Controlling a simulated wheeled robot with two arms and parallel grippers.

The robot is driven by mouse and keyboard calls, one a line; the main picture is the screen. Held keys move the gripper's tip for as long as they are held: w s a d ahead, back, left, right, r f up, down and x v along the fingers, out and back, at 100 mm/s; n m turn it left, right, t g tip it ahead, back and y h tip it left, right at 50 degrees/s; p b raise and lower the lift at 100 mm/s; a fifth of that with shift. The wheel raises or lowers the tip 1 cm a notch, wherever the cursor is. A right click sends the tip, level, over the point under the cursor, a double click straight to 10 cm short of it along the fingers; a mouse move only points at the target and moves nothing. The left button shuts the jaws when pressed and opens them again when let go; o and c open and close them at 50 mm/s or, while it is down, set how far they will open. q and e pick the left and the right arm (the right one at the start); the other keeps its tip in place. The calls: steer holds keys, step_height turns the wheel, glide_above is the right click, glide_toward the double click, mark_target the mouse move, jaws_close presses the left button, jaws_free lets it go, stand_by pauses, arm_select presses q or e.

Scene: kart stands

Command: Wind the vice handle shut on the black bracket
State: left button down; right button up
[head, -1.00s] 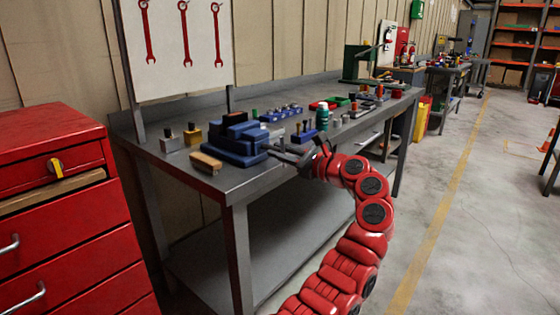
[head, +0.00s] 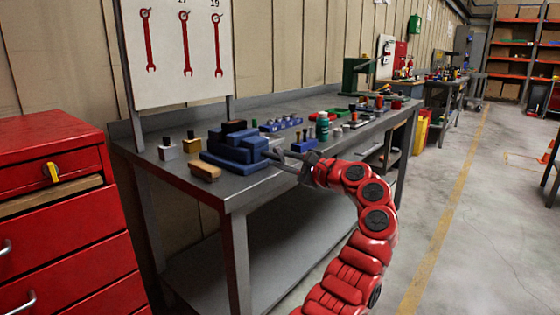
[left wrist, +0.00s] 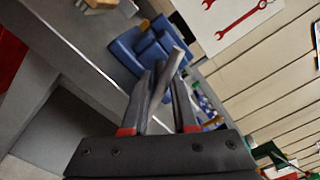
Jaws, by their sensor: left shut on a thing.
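The blue vice (head: 228,156) stands on the near end of the grey workbench; it also shows in the left wrist view (left wrist: 127,55). A black block, seemingly the black bracket (head: 234,126), shows at the top of the vice; how it sits between the jaws is too small to tell. My left gripper (head: 277,158) is at the vice's right side. In the left wrist view its two fingers (left wrist: 168,88) are closed around a grey bar, the vice handle (left wrist: 174,66). The far end of the handle is partly hidden by the fingers. My right gripper is in no view.
A wooden-backed brush or block (head: 205,171) lies by the bench's front edge, with two small blocks (head: 180,147) behind. A green bottle (head: 322,127) and blue racks stand to the right.

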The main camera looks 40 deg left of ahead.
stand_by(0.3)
arm_select(q)
steer(key=c, duration=0.8)
jaws_free()
steer(key=shift+o, duration=0.2)
steer(key=s+d+p, duration=0.1)
steer(key=d+p, duration=0.2)
steer(key=d, duration=1.4)
steer(key=shift+s+d, duration=0.2)
